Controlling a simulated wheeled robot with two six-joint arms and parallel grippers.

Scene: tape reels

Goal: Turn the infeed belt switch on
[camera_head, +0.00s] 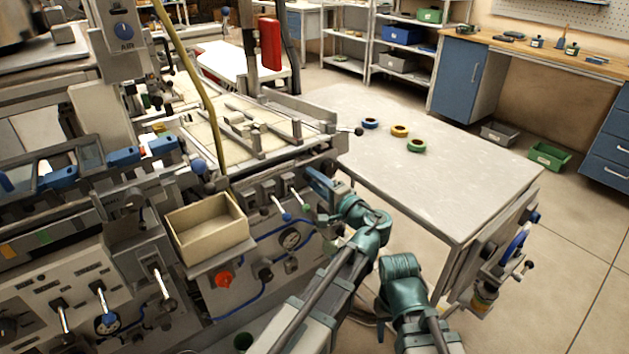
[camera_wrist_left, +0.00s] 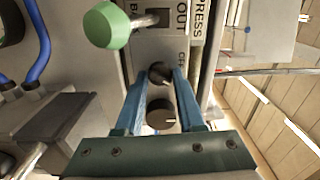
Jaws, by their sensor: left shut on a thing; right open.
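My left gripper (camera_head: 315,178) reaches the front panel of the machine, right of the tan box. In the left wrist view the blue fingers (camera_wrist_left: 165,78) are shut on a small black rotary knob (camera_wrist_left: 160,72), one finger on each side. A second black knob (camera_wrist_left: 162,117) with a pale pointer mark sits between the fingers, nearer the palm. The label beside the held knob is partly cut off, so I cannot read which switch it is. My right arm shows at the lower middle in the head view, but its fingers do not show.
A green ball-ended lever (camera_wrist_left: 107,25) stands close to the left fingers. The tan open box (camera_head: 207,229) and a red knob (camera_head: 223,280) are left of the arm. A grey table (camera_head: 440,180) on the right holds blue, yellow and green reels (camera_head: 417,146) and is otherwise clear.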

